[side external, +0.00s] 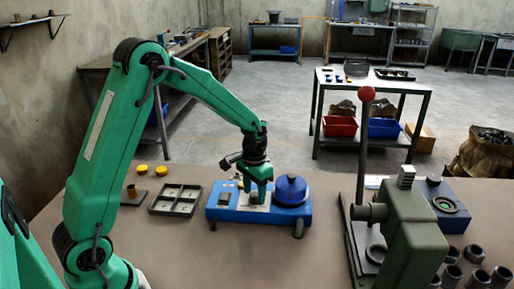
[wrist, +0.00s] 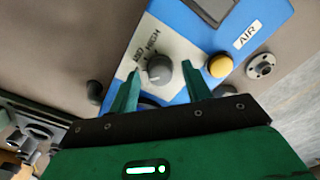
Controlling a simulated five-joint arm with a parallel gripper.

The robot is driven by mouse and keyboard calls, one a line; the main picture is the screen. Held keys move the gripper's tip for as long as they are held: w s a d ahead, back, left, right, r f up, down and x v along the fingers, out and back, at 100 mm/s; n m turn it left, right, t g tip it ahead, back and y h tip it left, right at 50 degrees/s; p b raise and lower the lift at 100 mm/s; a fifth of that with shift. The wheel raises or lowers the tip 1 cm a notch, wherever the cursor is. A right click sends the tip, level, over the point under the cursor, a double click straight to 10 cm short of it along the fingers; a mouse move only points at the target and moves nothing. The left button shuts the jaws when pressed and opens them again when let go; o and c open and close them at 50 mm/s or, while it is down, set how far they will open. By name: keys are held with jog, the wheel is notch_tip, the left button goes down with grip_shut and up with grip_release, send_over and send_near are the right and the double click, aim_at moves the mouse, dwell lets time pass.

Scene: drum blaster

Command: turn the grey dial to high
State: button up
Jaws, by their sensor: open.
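The grey dial (wrist: 160,68) sits on a pale plate (wrist: 172,40) on the blue blaster base (side external: 228,212). The plate carries printed words; HIGH is beside the dial toward the top of the wrist view, and another word is to its left. My gripper (wrist: 161,68) is open, with one green finger on each side of the dial. I cannot tell whether the fingers touch it, or which word the dial points at. In the side view my gripper (side external: 258,200) reaches down over the base and hides the dial.
A yellow button (wrist: 219,66) and an AIR label (wrist: 248,34) are right of the dial. A blue drum (side external: 291,190) stands on the base's right end. A dark divided tray (side external: 175,198) is to the left, and a green press (side external: 400,225) to the right.

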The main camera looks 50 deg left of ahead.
jog(key=c, duration=1)
jog(key=shift+m, duration=0.5)
jog(key=m, duration=0.3)
jog(key=shift+m, duration=0.3)
jog(key=m, duration=0.4)
jog(key=shift+m, duration=0.3)
jog(key=m, duration=0.8)
jog(key=shift+m, duration=0.4)
